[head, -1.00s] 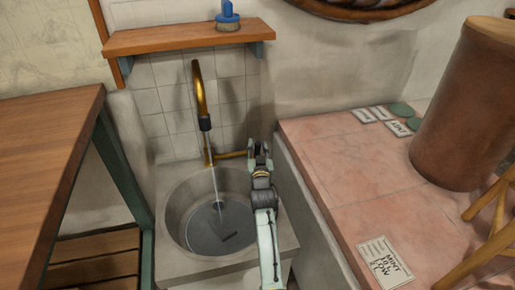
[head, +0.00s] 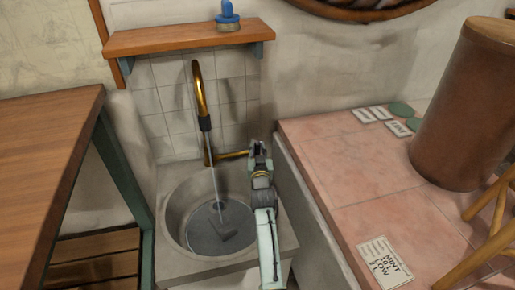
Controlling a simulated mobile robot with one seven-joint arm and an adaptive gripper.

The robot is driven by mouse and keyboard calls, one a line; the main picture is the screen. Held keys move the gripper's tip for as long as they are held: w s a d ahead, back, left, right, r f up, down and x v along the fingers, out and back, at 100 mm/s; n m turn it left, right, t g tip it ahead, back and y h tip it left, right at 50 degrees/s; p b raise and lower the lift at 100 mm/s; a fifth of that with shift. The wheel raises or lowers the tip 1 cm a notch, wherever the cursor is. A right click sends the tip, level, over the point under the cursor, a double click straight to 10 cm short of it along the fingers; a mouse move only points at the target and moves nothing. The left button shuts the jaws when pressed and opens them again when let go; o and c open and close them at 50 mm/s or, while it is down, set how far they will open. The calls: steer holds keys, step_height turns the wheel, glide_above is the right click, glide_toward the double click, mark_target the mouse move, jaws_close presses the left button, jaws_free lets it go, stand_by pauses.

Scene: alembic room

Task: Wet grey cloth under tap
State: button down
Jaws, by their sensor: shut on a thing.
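The brass tap (head: 200,92) stands at the wall behind the round sink (head: 175,215). A thin stream of water (head: 214,175) runs from its dark nozzle into the basin. A dark grey folded shape, apparently the grey cloth (head: 226,234), lies in the basin near where the stream lands. A brass lever (head: 232,155) sticks out to the right from the tap's base. My gripper (head: 258,148) is at the right end of this lever, shut on it as far as I can see. Its fingertips partly hide the contact.
A wooden shelf (head: 185,38) with a blue-handled brush (head: 228,17) hangs above the tap. A wooden table (head: 40,150) stands left. A pink tiled counter (head: 350,170) on the right holds cards, a brown cylinder (head: 465,110) and a wooden stand.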

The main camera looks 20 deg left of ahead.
steer(key=p, duration=0.1)
steer(key=r+g+p, duration=0.1)
steer(key=shift+w+a+p, duration=0.2)
steer(key=shift+w+p, duration=0.1)
steer(key=shift+w+a+f+g+h+p, duration=0.15)
steer(key=shift+w+g+h+p, duration=0.2)
steer(key=shift+p, duration=0.55)
steer(key=shift+f+g, duration=0.15)
steer(key=shift+g, duration=0.2)
steer(key=c, duration=1.4)
jaws_free()
steer(key=shift+a+f, duration=0.1)
steer(key=shift+c, duration=0.2)
steer(key=shift+s, duration=0.1)
